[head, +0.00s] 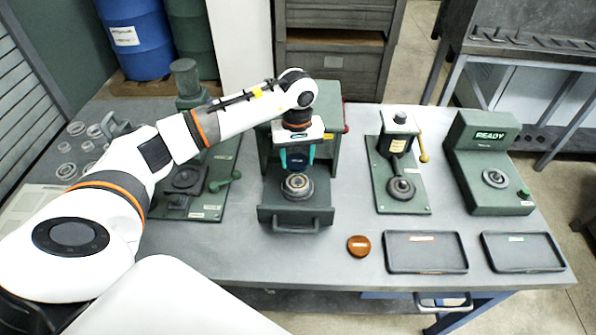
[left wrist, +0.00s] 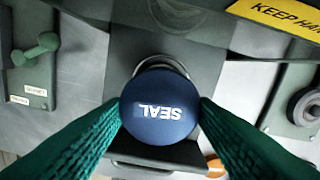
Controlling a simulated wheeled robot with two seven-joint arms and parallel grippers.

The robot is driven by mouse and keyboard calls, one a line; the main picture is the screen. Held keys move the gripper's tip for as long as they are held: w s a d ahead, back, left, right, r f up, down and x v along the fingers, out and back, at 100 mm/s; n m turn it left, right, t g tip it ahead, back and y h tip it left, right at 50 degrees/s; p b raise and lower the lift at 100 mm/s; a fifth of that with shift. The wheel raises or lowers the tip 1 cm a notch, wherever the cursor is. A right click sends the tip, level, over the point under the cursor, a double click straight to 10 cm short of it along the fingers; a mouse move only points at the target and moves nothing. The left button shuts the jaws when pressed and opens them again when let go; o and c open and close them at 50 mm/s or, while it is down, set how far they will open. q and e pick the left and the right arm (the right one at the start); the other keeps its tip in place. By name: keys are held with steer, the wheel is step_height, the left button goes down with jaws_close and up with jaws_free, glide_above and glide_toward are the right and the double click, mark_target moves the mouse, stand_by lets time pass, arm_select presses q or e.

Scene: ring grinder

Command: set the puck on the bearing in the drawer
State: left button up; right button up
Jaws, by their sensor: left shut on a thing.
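My left gripper (head: 297,160) is shut on a blue round puck (head: 298,162), held between its two green fingers. In the left wrist view the puck (left wrist: 158,112) shows a white "SEAL" label, with a fingertip at each side. The bearing (head: 297,186) is a metal ring in the open drawer (head: 268,215) of the green machine. In the head view the puck appears just above and behind the bearing. In the left wrist view the puck covers most of the bearing (left wrist: 160,63), and only its far rim shows. I cannot tell the exact gap between them.
The green machine body (head: 328,165) stands behind the drawer. A lever press (head: 398,165) and a "READY" unit (head: 490,160) stand to the right. A brown puck (head: 358,246) and two dark trays (head: 425,268) (head: 522,266) lie near the front edge. Another green fixture (head: 190,180) stands left.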

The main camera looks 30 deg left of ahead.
arm_select(q)
step_height(320, 180, down, 3)
steer(key=shift+r+p, duration=0.2)
steer(key=shift+p, duration=0.1)
step_height(320, 180, down, 3)
steer(key=shift+f+p, duration=0.1)
steer(key=shift+p, duration=0.5)
steer(key=shift+f+b, duration=0.2)
steer(key=shift+b, duration=0.1)
steer(key=o, duration=1)
steer(key=shift+c, duration=0.2)
steer(key=shift+r, duration=0.1)
